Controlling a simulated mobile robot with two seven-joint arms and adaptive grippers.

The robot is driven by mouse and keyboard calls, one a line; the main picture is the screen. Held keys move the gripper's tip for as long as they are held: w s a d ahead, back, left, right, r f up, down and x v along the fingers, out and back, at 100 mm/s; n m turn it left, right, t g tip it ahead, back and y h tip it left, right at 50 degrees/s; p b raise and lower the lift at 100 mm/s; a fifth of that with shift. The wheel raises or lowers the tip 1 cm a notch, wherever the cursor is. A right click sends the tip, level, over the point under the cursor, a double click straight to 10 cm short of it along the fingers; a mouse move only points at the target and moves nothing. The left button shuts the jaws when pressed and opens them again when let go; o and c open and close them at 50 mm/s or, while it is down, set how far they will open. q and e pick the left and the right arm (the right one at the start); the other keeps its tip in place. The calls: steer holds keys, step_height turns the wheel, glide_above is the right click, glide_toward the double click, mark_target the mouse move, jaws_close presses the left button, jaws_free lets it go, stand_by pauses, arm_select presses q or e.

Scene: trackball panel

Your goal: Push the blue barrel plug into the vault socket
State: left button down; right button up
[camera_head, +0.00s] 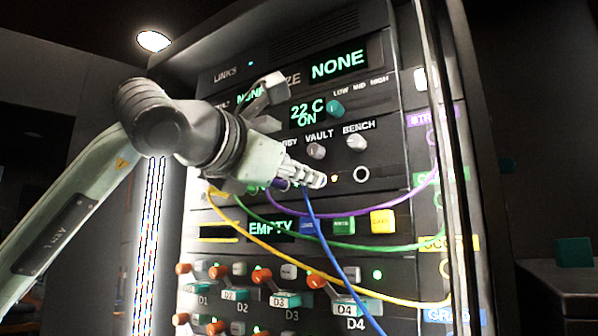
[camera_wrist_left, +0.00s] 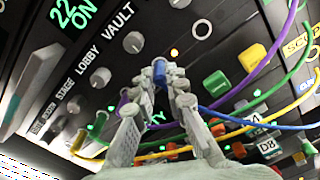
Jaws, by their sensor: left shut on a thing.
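My left gripper (camera_head: 318,181) reaches in from the left to the socket row below the VAULT knob (camera_head: 316,151). Its fingers also show in the left wrist view (camera_wrist_left: 160,78), shut on the blue barrel plug (camera_wrist_left: 160,70). A blue cable (camera_head: 331,238) hangs from the fingertips down to the lower right. The vault socket is hidden behind the plug and fingers, so I cannot tell whether the plug is in it. The open ring to the right, the bench socket (camera_head: 362,174), is empty. My right gripper is not in view.
Purple (camera_head: 345,213), green (camera_head: 345,243) and yellow (camera_head: 330,278) cables sag across the panel near the gripper. Coloured buttons (camera_head: 344,223) and orange-ended levers (camera_head: 262,276) stick out below. A vertical post (camera_head: 440,120) stands to the right.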

arm_select(q)
steer(key=c, duration=1.5)
jaws_free()
steer(key=shift+o, duration=0.2)
steer(key=v, duration=1.2)
